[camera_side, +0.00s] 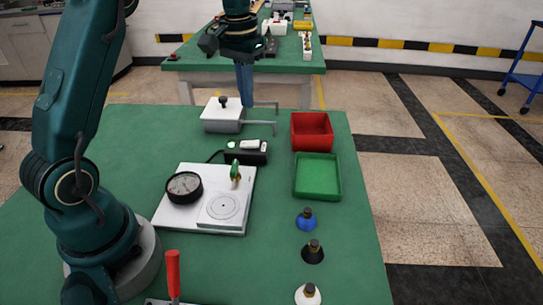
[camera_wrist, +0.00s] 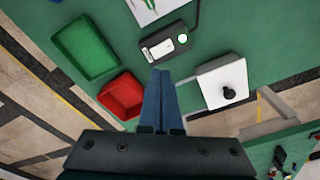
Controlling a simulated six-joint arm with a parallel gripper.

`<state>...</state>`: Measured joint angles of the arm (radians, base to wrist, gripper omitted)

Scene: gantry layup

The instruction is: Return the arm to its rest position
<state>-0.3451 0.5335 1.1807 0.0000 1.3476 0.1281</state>
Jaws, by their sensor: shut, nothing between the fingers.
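My arm reaches up and over the green table (camera_side: 285,240) in the side view. My gripper (camera_side: 247,103) points down, with its two blue fingers together and nothing between them. It is above the far part of the table, behind the white-lidded box with a black knob (camera_side: 217,108) in the picture. In the wrist view, the blue fingers of my gripper (camera_wrist: 161,73) lie side by side, between the red bin (camera_wrist: 122,96) and the white-lidded box (camera_wrist: 222,83). The fingers look clear of both.
A green tray (camera_side: 318,178) sits in front of the red bin. A white board (camera_side: 168,207) carries a dial gauge (camera_side: 184,187). A black switch box (camera_side: 245,153) lies behind it. A red handle (camera_side: 173,273) stands in front.

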